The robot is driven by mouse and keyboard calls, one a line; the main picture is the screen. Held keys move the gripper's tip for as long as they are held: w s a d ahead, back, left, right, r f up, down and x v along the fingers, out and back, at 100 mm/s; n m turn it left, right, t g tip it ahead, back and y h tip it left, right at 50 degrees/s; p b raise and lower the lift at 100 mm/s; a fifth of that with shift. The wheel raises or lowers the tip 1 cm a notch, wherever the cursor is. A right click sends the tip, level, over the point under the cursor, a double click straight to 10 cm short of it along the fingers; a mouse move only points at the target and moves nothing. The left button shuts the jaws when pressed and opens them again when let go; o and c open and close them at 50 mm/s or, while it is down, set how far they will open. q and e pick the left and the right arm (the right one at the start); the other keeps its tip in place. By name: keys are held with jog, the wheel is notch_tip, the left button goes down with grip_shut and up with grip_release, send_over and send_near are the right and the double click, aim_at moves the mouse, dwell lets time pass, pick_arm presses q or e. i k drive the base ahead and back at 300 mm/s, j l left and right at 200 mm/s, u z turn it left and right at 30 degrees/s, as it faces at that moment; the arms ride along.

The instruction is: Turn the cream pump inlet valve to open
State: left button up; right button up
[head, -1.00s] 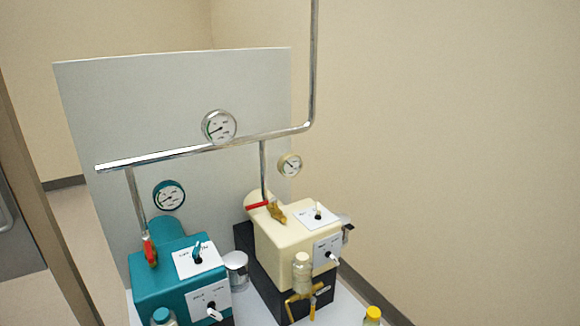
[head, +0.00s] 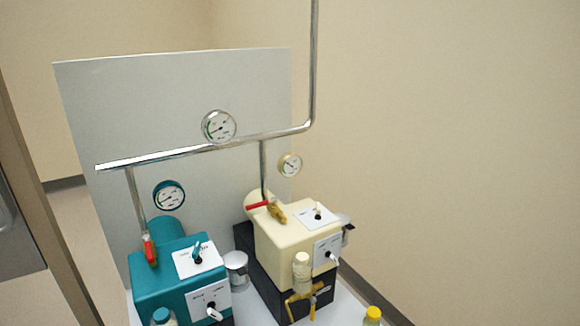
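The cream pump (head: 283,236) stands on a black base on a white surface at the lower middle. A brass valve (head: 277,212) sits at the foot of the pipe on its top, with a red lever (head: 258,205) pointing left, across the pipe. Neither of my grippers shows.
A teal pump (head: 160,285) with its own red valve lever (head: 149,250) stands to the left. A metal can (head: 236,270) is between the pumps. A yellow-capped bottle (head: 373,316) is at the lower right. Pipes and gauges (head: 219,126) run above, before a grey panel (head: 180,100).

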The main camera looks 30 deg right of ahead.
aim_at(273, 201)
jog(key=i+l+z, duration=0.35)
jog(key=i+l, duration=0.35)
jog(key=i, duration=0.1)
